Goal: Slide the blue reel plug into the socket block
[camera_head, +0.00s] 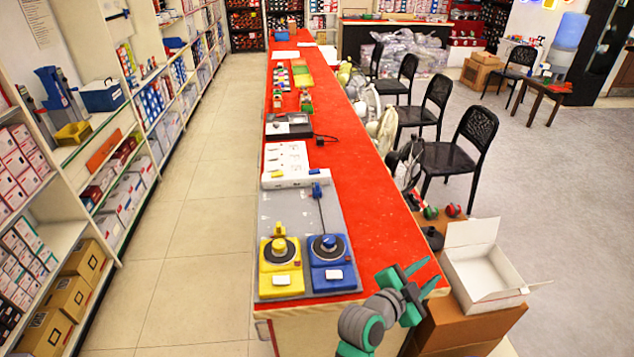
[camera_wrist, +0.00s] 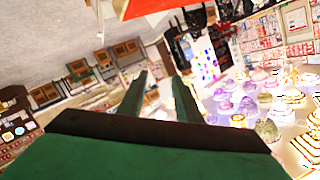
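The blue reel (camera_head: 329,248) sits on a blue base on the grey mat (camera_head: 300,212), at the near end of the red counter. Its dark cord runs away from me to the blue plug (camera_head: 317,190), which lies just in front of the white socket block (camera_head: 290,180). A small gap or contact between plug and block is too small to tell. The block has a yellow patch at its left and a blue one at its right. My gripper (camera_head: 424,276) is open and empty, right of the reels over the counter's right edge. Its parted fingers also show in the wrist view (camera_wrist: 160,76).
A yellow reel (camera_head: 279,252) stands left of the blue one. A black-and-grey device (camera_head: 289,126) and small coloured items lie farther along the counter (camera_head: 372,215). An open white box (camera_head: 484,268) and chairs stand to the right. The left aisle is clear.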

